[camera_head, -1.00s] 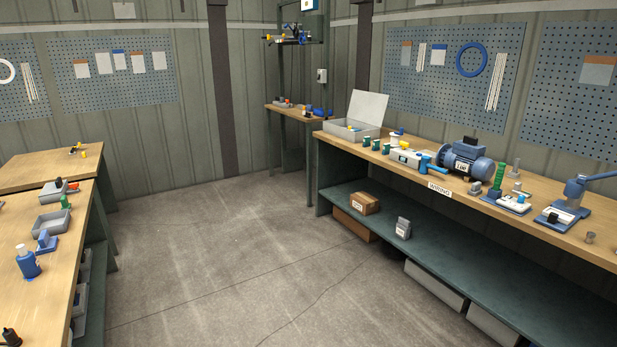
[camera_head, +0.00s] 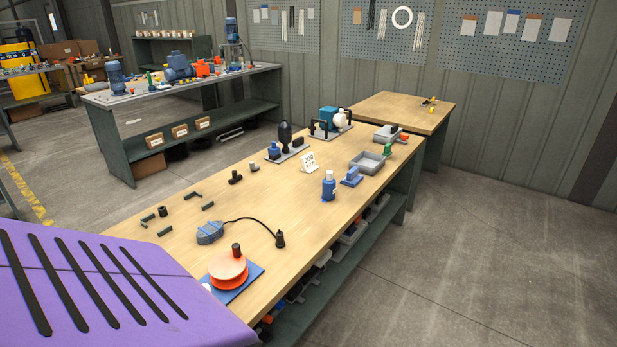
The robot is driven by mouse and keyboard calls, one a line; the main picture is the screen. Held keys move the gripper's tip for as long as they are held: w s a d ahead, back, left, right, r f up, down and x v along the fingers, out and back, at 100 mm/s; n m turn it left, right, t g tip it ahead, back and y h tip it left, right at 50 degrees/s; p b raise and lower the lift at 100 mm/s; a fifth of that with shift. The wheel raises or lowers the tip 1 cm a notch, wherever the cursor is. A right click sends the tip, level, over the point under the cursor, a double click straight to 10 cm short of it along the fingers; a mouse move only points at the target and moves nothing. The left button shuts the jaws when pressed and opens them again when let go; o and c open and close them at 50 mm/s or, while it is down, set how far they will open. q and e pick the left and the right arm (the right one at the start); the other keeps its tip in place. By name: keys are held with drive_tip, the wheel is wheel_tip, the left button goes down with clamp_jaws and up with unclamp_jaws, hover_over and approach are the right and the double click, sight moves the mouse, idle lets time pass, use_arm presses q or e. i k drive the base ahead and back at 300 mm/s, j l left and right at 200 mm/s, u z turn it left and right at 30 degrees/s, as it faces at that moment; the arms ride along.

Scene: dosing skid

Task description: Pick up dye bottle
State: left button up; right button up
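Neither of my grippers shows in the head view, and nothing touches the bottle.
A corded blue device (camera_head: 210,232) and an orange spool (camera_head: 228,268) lie nearer. A purple slotted surface (camera_head: 95,290) fills the lower left. Open floor lies right.

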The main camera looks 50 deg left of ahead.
sight(329, 189)
drive_tip(key=i+u, duration=0.35)
drive_tip(key=i+l+u, duration=0.2)
drive_tip(key=u, duration=0.2)
drive_tip(key=i+l+u, duration=0.35)
drive_tip(key=i+j, duration=0.05)
